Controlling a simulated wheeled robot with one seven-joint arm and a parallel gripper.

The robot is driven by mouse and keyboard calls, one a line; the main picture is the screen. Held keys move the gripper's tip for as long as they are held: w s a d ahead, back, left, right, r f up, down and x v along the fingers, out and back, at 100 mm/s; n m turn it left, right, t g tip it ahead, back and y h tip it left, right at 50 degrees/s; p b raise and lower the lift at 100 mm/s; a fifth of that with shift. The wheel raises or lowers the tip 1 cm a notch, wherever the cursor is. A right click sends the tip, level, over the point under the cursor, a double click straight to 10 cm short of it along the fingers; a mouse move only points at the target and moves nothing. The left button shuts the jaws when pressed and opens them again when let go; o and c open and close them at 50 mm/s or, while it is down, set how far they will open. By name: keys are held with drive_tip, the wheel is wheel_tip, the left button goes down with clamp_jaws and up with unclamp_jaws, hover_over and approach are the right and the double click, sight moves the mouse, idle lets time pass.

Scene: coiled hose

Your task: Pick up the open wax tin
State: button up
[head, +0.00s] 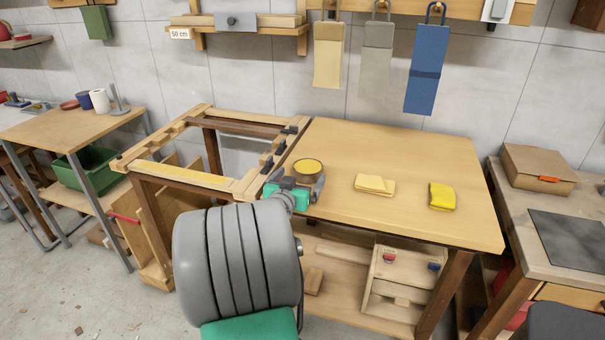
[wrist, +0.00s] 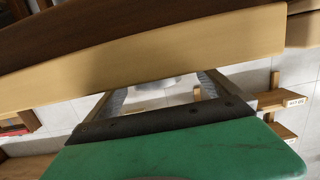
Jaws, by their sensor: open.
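The open wax tin (head: 307,167) is a round, dark-rimmed tin with yellow wax, near the left end of the wooden tabletop in the head view. My gripper (head: 303,185), with a teal body and grey fingers, is just in front of the tin and partly overlaps its near side. I cannot tell whether the fingers touch it. In the wrist view, two grey fingers (wrist: 162,92) stand apart beyond the green body. I cannot make out the tin there; a wooden board edge crosses the view above the fingers.
An open wooden frame (head: 190,170) with dark clamps adjoins on the left. The tabletop's middle and back are clear.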

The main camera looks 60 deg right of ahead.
sight(308, 166)
drive_tip(key=x, duration=0.2)
drive_tip(key=s+x, duration=0.1)
drive_tip(key=x, duration=0.1)
drive_tip(key=shift+d, duration=0.45)
drive_tip(key=shift+w+d+f, duration=0.1)
drive_tip(key=shift+w+d, duration=0.1)
drive_tip(key=shift+d, duration=0.2)
drive_tip(key=shift+c, duration=0.3)
drive_tip(key=shift+a, duration=0.1)
drive_tip(key=c, duration=2)
drive_tip(key=shift+c, duration=0.3)
drive_tip(key=shift+r, duration=0.25)
